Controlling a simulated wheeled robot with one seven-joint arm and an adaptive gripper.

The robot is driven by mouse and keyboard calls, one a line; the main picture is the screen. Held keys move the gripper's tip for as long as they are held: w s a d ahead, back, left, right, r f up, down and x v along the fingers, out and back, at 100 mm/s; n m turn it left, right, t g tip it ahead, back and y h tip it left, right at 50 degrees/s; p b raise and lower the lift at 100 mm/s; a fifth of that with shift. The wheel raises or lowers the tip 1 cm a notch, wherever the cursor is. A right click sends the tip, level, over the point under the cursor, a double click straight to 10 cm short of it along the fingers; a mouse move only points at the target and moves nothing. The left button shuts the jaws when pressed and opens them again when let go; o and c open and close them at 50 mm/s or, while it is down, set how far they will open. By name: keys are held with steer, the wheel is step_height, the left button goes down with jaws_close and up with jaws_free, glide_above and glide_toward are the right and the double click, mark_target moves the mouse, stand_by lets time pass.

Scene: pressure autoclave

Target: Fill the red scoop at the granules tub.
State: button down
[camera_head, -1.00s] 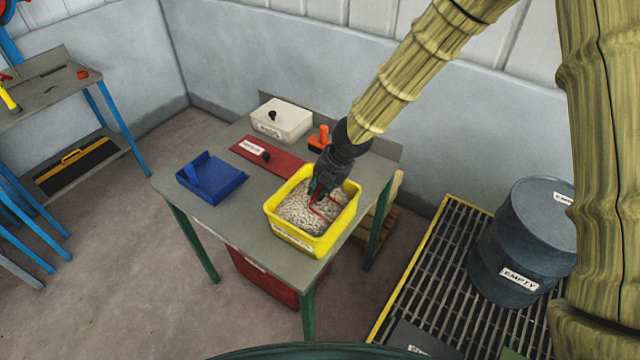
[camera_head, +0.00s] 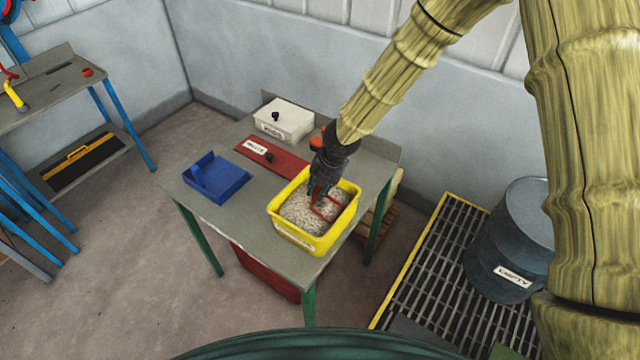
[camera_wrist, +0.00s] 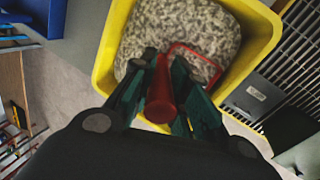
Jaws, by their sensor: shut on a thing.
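The yellow granules tub (camera_head: 278,228) stands at the near right corner of the grey table, filled with pale speckled granules (camera_head: 300,212). My gripper (camera_head: 318,192) is over the tub, pointing down. It is shut on the handle of the red scoop (camera_wrist: 160,98). In the head view the scoop (camera_head: 328,208) shows as a red outline against the granules. In the wrist view its red rim lies over the granules, and granules show inside the rim. I cannot tell how deep the scoop sits or how much it holds. The tub also shows in the wrist view (camera_wrist: 108,50).
On the table (camera_head: 245,232) are a blue tray (camera_head: 222,178), a red lid-like panel (camera_head: 290,163) with a black knob, a white box (camera_head: 285,118) and an orange item (camera_head: 316,143) behind my gripper. A grey drum (camera_head: 515,240) stands on a yellow-edged grating to the right.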

steer(key=shift+w+a+r+h+p, duration=0.2)
steer(key=shift+a+h+p, duration=0.1)
steer(key=shift+p, duration=1.35)
steer(key=shift+w+a+g+h, duration=0.2)
steer(key=shift+a+g+h, duration=0.1)
steer(key=shift+g+h, duration=0.15)
steer(key=shift+w+a+r, duration=0.15)
steer(key=shift+w+r, duration=0.05)
steer(key=shift+r, duration=0.1)
steer(key=w+a+r+g+h, duration=0.1)
steer(key=w+a+r, duration=0.1)
steer(key=r, duration=0.7)
steer(key=shift+a+r, duration=0.3)
steer(key=shift+a, duration=0.3)
